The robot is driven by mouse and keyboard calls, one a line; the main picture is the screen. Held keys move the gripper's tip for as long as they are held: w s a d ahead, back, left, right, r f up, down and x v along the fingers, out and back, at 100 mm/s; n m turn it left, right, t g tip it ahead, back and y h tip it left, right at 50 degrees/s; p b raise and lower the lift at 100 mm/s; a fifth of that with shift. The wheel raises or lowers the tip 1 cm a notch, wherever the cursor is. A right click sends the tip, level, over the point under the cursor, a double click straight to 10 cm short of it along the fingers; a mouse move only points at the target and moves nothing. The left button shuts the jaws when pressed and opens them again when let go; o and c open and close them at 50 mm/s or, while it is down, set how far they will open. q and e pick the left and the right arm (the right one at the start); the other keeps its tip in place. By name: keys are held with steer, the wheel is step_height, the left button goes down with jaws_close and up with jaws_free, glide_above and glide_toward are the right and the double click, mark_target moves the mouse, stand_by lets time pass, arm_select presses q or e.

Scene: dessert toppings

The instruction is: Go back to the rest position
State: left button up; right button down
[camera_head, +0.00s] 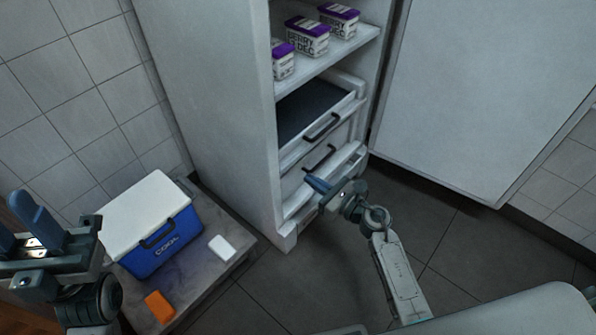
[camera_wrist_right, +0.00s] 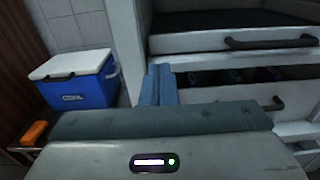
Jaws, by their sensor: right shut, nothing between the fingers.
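My right gripper (camera_head: 318,184) is in front of the lower drawers of an open white fridge (camera_head: 212,100). Its blue fingers are together with nothing between them, and they also show in the right wrist view (camera_wrist_right: 158,84). My left gripper (camera_head: 22,225) is at the lower left edge of the head view, partly cut off by the frame. Its blue fingers are apart and nothing shows between them.
The fridge's door (camera_head: 490,85) stands open at right. Its upper drawer (camera_head: 318,128) and lower drawers sit near my right gripper. A blue cooler (camera_head: 165,248) with a white lid, an orange block (camera_head: 159,306) and a white block (camera_head: 222,248) rest on a low table.

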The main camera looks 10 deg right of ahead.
steer(key=shift+v, duration=1.5)
steer(key=shift+r, duration=0.1)
